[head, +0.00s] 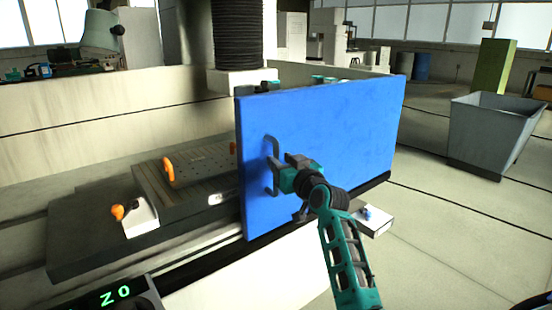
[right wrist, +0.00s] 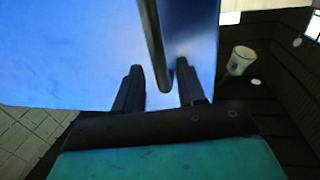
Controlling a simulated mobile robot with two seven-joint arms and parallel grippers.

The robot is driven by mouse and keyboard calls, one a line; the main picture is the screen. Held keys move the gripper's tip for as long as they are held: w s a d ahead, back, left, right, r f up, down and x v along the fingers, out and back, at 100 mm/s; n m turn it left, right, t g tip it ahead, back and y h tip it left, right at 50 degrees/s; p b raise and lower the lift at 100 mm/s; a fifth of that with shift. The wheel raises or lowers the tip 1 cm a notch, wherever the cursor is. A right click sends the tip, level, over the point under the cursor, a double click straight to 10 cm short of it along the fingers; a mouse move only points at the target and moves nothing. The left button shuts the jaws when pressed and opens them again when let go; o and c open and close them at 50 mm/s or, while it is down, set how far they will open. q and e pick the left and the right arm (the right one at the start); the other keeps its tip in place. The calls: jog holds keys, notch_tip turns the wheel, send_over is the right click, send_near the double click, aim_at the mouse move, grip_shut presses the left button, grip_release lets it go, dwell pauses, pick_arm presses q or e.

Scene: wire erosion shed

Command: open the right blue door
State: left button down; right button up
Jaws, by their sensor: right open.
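The blue door (head: 325,140) is a flat upright panel at the right of the machine in the head view. It fills the upper left of the right wrist view (right wrist: 70,50). Its dark bar handle (head: 270,140) is upright near the panel's left edge. My right gripper (head: 279,172) is at the handle. In the right wrist view, its two dark fingers stand apart, with the handle bar (right wrist: 152,45) reaching between their tips. I cannot tell whether either finger touches the bar. My left gripper is not in view.
Left of the door, the machine's worktable (head: 190,168) lies exposed, with orange-handled clamps (head: 168,170). A display with green digits (head: 115,296) is at the lower left. A grey bin (head: 490,135) stands at the right. The floor between door and bin is clear.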

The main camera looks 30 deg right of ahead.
aim_at(278, 158)
jog(key=shift+w+d, duration=0.15)
jog(key=shift+w, duration=0.8)
jog(key=shift+w+d, duration=0.1)
jog(key=shift+w, duration=0.8)
grip_shut()
